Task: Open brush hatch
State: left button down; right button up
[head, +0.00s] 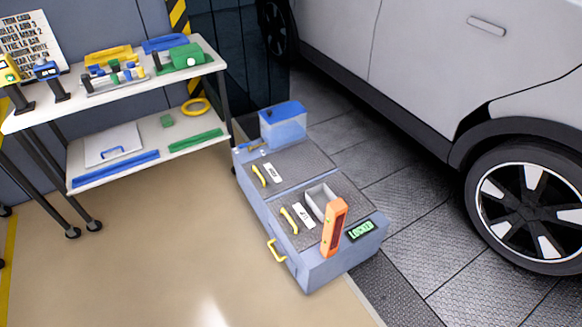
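A low grey-blue machine (314,272) stands on the floor beside the car. Its top has two dark panels, a far one (300,164) and a near one (278,208). Each has a yellow handle, the far handle (259,176) and the near handle (288,221), with a small white label beside it. The labels are too small to read, so I cannot tell which panel is the brush hatch. Both panels look flat and closed. A green-lit display (361,230) at the near end seems to read "LOCKED". Neither of my grippers is in view.
An upright orange device (333,228) and an open grey box (319,201) are on the machine's near end. A blue tank (283,124) is at its far end. A two-shelf cart (205,69) with tools stands left. The beige floor (170,250) in front is clear.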

aim_at(272, 175)
jog(key=i+j+z, duration=0.1)
jog(key=i+j, duration=0.6)
jog(key=i, duration=0.15)
